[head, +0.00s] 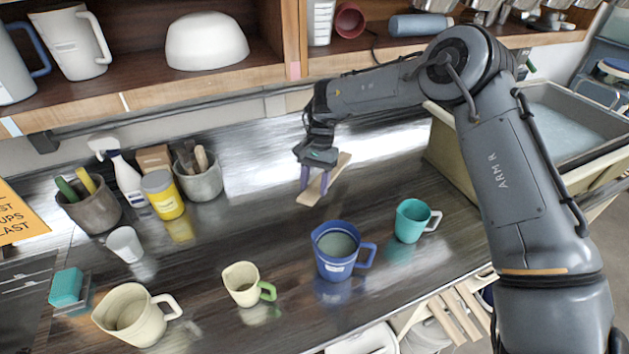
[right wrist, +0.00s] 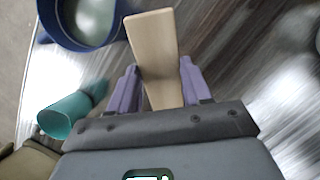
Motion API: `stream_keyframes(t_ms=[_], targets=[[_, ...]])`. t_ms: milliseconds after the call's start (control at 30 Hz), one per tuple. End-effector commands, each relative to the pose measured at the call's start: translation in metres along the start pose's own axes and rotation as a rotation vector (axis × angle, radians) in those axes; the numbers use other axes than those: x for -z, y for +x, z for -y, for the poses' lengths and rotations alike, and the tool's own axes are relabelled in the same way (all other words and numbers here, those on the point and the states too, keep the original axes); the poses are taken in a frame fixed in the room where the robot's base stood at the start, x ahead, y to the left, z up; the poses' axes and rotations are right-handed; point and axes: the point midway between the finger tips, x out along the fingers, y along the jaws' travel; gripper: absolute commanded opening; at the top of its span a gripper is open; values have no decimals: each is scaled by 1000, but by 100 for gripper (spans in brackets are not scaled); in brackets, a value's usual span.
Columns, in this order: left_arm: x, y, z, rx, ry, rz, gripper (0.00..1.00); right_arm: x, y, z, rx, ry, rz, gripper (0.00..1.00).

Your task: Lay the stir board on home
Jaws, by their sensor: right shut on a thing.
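The stir board (head: 340,170) is a flat, pale wooden strip over the dark, glossy counter, behind the blue mug. My right gripper (head: 314,188) is shut on it, with purple fingers on either side. In the right wrist view the board (right wrist: 153,40) sticks out from between the fingers (right wrist: 158,70). I cannot tell whether the board touches the counter. No spot marked as home can be made out. My left gripper is not in view.
A blue mug (head: 325,265) with greyish liquid stands in front, with a teal mug (head: 410,222) to its right. A cream mug with a green handle (head: 240,285) and a cream pitcher (head: 125,320) stand left. A grey pot (head: 200,183) stands at the back. The counter around the board is clear.

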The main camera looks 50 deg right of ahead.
Motion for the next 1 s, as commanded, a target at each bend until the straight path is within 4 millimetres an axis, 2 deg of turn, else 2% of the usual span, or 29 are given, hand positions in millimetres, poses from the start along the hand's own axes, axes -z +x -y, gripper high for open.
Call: stream_keyframes(t_ms=[100, 533, 1000], targets=[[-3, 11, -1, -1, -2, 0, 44, 5, 15, 0, 0, 0, 0, 6], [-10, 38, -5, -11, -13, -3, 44, 16, 53, 0, 0, 0, 0, 6], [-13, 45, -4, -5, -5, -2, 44, 19, 62, 0, 0, 0, 0, 6]])
